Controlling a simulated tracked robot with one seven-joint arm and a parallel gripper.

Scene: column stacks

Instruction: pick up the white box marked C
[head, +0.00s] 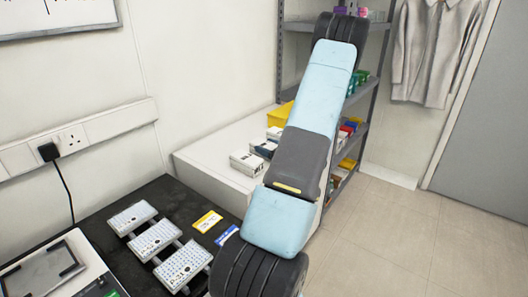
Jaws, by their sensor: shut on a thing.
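Several small white boxes with dark markings stand in a row on a white bench (200,160), left of my arm. The nearest white box (247,163) lies at the bench's near side. Another white box (264,148) and a further white box (274,133) are behind it. The markings are too small to read, so I cannot tell which box, if any, is the one marked C. My arm crosses the middle of the view and hides part of the bench. My gripper is not visible, nor is anything it may hold.
A yellow bin (281,115) stands behind the boxes. A grey shelf rack (373,110) with coloured goods is behind my arm. A dark table (95,218) at lower left holds white racks (155,239) and yellow and blue cards. Open tiled floor (385,235) lies right.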

